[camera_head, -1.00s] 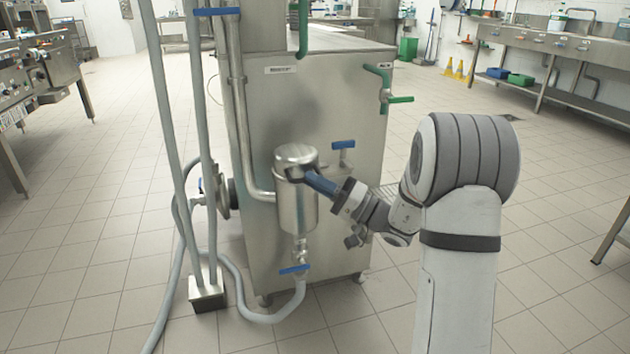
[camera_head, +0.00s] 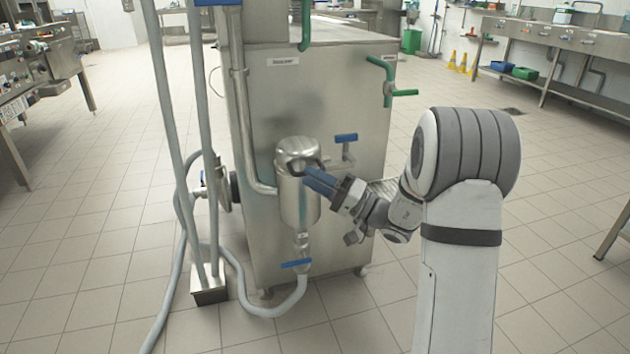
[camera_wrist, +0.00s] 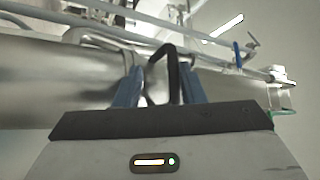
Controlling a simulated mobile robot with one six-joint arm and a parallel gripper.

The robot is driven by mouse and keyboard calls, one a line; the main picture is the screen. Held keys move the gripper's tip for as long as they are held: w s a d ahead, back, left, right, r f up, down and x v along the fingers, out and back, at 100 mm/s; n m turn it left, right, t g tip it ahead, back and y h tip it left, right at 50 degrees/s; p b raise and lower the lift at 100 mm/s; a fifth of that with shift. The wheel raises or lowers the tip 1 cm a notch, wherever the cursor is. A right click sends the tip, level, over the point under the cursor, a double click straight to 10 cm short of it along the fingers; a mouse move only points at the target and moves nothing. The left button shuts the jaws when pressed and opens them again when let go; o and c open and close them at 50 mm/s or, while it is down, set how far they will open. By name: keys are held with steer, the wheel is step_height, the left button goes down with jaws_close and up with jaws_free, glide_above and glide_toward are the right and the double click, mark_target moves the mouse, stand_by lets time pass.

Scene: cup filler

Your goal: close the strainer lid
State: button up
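The strainer is an upright steel cylinder (camera_head: 299,203) on the front of the steel machine. Its domed lid (camera_head: 296,147) is on top and looks level; whether it is fully seated I cannot tell. A dark handle loop (camera_head: 321,161) sticks out from the lid's right side. My gripper (camera_head: 312,177) is at this handle, coming from the right, with its blue fingers spread. In the wrist view the dark handle (camera_wrist: 173,75) passes between the two separated fingers of my gripper (camera_wrist: 163,88), with gaps beside it. The lid-to-body seam is partly hidden by the handle and fingers.
The steel machine (camera_head: 345,105) stands right behind the strainer. A blue-handled valve (camera_head: 296,263) is below it and another blue handle (camera_head: 346,137) is to its upper right. Grey hoses (camera_head: 172,120) run at the left.

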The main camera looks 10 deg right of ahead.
steer(key=p+v, duration=0.2)
steer(key=v, duration=0.6)
